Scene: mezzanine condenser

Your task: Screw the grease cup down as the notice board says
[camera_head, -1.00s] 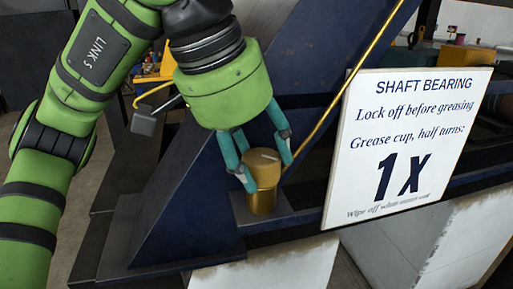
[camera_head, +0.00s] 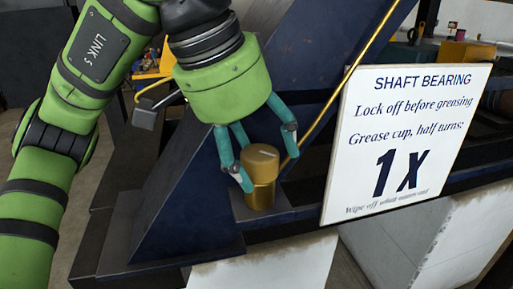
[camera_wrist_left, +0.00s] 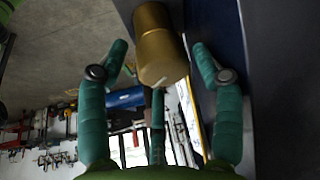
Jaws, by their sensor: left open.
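The brass grease cup (camera_head: 260,180) stands upright on a small dark plate (camera_head: 285,213) on the blue frame. A pale mark runs across its top. My left gripper (camera_head: 268,172) is above and around the cup, with its teal fingers spread and apart from it. In the left wrist view the cup (camera_wrist_left: 160,45) sits beyond and between the open fingers (camera_wrist_left: 160,65). The white notice board (camera_head: 408,140) right of the cup reads "Shaft bearing, Lock off before greasing, Grease cup, half turns: 1x". Its lowest line, about wiping off, is partly blurred. My right gripper is not in view.
A thin brass pipe (camera_head: 345,85) slants down close to the right of the cup. The blue sloping frame (camera_head: 185,195) lies to the left and behind. White blocks (camera_head: 270,268) stand below the plate.

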